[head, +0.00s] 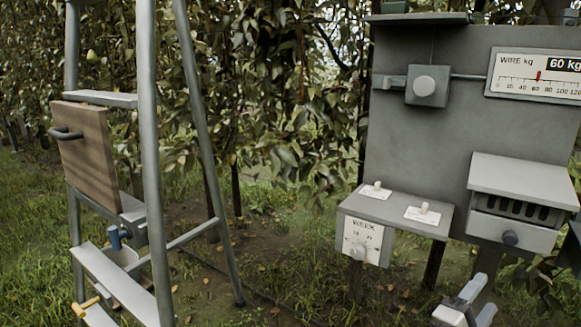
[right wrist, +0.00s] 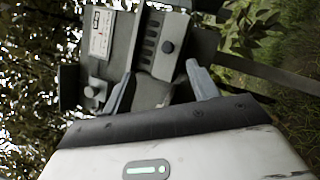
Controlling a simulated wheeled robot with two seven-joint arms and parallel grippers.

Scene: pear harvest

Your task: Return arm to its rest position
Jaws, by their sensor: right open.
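My right gripper (head: 475,302) is at the bottom right of the head view, below a grey vented box (head: 520,178) with a dark round knob (head: 510,238). In the right wrist view my right gripper (right wrist: 160,86) has its two grey fingers spread apart with nothing between them. Beyond the fingers stand the grey panel and the vented box (right wrist: 160,45), apart from the fingertips as far as I can tell. My left gripper is not in view.
A grey panel (head: 420,140) carries a WIRE kg scale (head: 537,77) reading 60 kg. A WEEK dial box (head: 362,240) with two small switches stands at its lower left. A metal ladder frame (head: 150,160) with a wooden board (head: 85,150) stands left. Grass and bare soil lie between.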

